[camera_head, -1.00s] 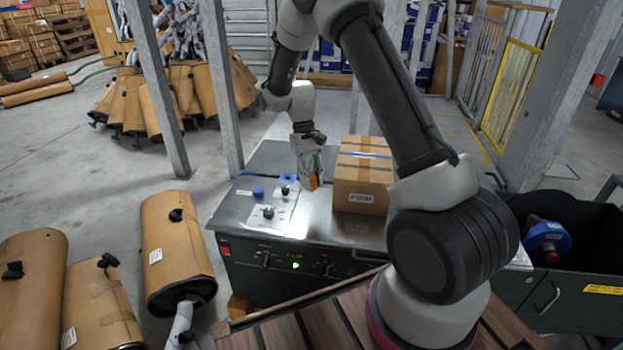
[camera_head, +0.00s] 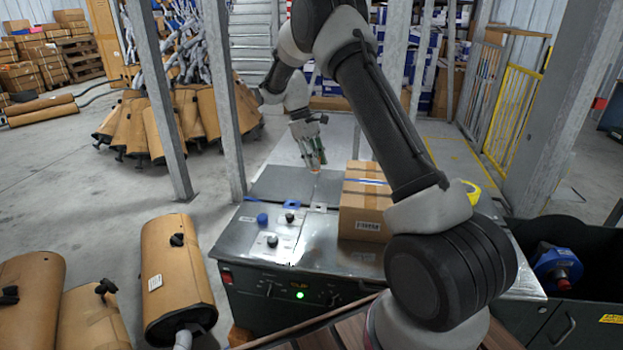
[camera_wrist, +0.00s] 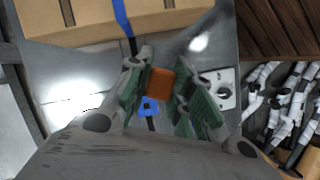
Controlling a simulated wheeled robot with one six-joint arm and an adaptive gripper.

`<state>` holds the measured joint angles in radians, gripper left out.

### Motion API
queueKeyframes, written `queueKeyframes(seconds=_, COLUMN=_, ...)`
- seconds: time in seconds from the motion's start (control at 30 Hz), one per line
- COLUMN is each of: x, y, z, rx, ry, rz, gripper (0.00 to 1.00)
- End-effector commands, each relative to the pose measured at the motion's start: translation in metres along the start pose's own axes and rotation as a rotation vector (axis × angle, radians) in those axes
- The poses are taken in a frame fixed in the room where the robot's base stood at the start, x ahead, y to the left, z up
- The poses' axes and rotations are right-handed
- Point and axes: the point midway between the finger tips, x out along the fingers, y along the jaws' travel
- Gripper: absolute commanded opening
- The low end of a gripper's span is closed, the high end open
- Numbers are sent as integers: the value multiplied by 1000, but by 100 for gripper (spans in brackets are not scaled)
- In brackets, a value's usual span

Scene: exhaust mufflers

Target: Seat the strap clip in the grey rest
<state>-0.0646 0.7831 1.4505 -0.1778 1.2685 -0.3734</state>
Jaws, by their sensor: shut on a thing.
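My gripper (camera_head: 316,160) is shut on a small orange block (camera_wrist: 160,83), which I take to be the strap clip. It sits between the green fingertips in the wrist view, and its orange end shows below the fingers in the head view. My gripper hangs above the bench top (camera_head: 330,245), left of the carton, and the block appears clear of the metal. A small grey square piece (camera_head: 318,207) on the bench may be the grey rest; I cannot tell for certain. A blue square frame (camera_head: 291,204) lies left of it and also shows in the wrist view (camera_wrist: 149,106).
A taped carton (camera_head: 366,205) with a blue strap stands right of my gripper. Steel posts (camera_head: 222,100) stand behind. The bench's front strip is clear.

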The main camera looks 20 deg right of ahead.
Motion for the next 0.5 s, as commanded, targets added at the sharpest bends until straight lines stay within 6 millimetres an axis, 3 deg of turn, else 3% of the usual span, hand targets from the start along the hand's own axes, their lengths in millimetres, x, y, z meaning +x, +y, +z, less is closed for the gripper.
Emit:
queueKeyframes(seconds=0.13, x=-24, y=20, z=1, rx=-174, ry=2, rz=75, gripper=0)
queueKeyframes(seconds=0.3, x=-38, y=33, z=7, rx=-369, ry=0, rz=155, gripper=0)
queueKeyframes(seconds=0.37, x=-33, y=31, z=8, rx=-436, ry=-3, rz=180, gripper=0)
queueKeyframes(seconds=0.5, x=-4, y=32, z=-5, rx=-427, ry=-4, rz=174, gripper=0)
